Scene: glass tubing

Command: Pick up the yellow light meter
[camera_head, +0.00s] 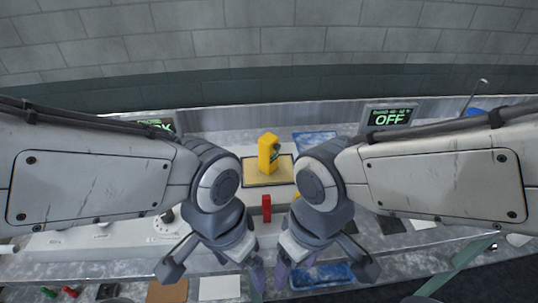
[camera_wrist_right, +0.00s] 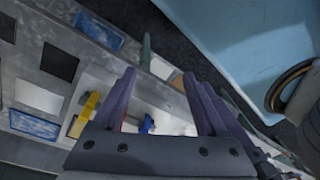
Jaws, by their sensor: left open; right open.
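The yellow light meter (camera_head: 267,150) stands upright on a tan pad (camera_head: 256,180) at the middle of the bench in the head view. A small dark and green detail shows on its side. My left gripper (camera_head: 215,266) is open and empty, nearer to me and left of the meter. My right gripper (camera_head: 324,266) is open, nearer and to the right. Neither touches the meter. In the right wrist view, the right gripper's fingers (camera_wrist_right: 160,100) are spread with nothing held. A yellow object (camera_wrist_right: 86,114) shows left of them; I cannot tell whether it is the meter.
A red block (camera_head: 266,208) stands in front of the pad, between my arms. A blue tray (camera_head: 322,275) lies at the front, and another blue panel (camera_head: 314,139) lies behind. A screen reading OFF (camera_head: 389,117) stands at the back right. My forearms hide much of the bench.

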